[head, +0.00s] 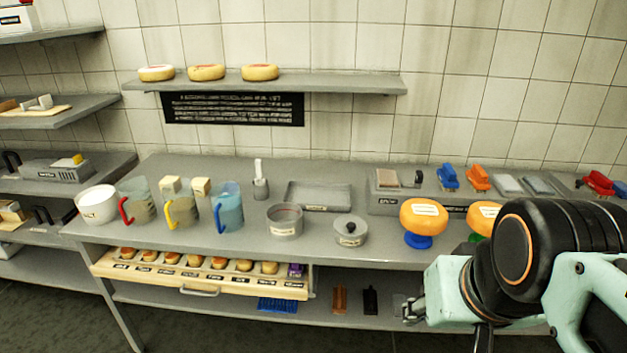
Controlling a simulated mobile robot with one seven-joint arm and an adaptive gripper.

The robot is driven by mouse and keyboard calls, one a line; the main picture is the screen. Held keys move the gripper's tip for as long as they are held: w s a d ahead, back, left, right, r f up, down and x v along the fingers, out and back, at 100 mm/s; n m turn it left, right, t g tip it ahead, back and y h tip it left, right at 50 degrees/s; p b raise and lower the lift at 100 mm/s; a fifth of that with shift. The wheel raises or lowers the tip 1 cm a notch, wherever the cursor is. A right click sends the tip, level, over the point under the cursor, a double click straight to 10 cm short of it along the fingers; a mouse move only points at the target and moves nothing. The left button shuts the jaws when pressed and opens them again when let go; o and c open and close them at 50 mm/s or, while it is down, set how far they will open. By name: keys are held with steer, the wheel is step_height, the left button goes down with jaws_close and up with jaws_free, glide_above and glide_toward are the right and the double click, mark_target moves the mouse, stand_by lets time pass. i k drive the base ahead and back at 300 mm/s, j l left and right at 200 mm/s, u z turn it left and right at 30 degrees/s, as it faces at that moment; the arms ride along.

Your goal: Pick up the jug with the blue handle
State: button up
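The jug with the blue handle (229,207) stands upright on the grey worktop, left of centre in the head view. It is clear with a bluish tint, and its handle is on its left side. A jug with a yellow handle (184,211) and a jug with a red handle (138,202) stand to its left. My gripper (408,311) is at the lower right, in front of the bench and below the worktop, well apart from the jugs. Its fingers are small and partly hidden, so their opening is unclear.
A metal pot (285,222) stands close to the right of the blue-handled jug. A lidded pot (350,231) and orange cheese wheels on stands (424,217) are further right. An open drawer (200,276) of small cheeses juts out below. A wall shelf (320,85) is above.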

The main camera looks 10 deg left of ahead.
mark_target(226, 211)
steer(key=i+j, duration=0.2)
steer(key=i+j+z, duration=0.15)
steer(key=j, duration=0.3)
steer(key=i+j, duration=0.25)
steer(key=i+j+z, duration=0.1)
steer(key=j, duration=0.3)
steer(key=i+j+z, duration=0.1)
steer(key=i+j, duration=0.15)
steer(key=j, duration=0.1)
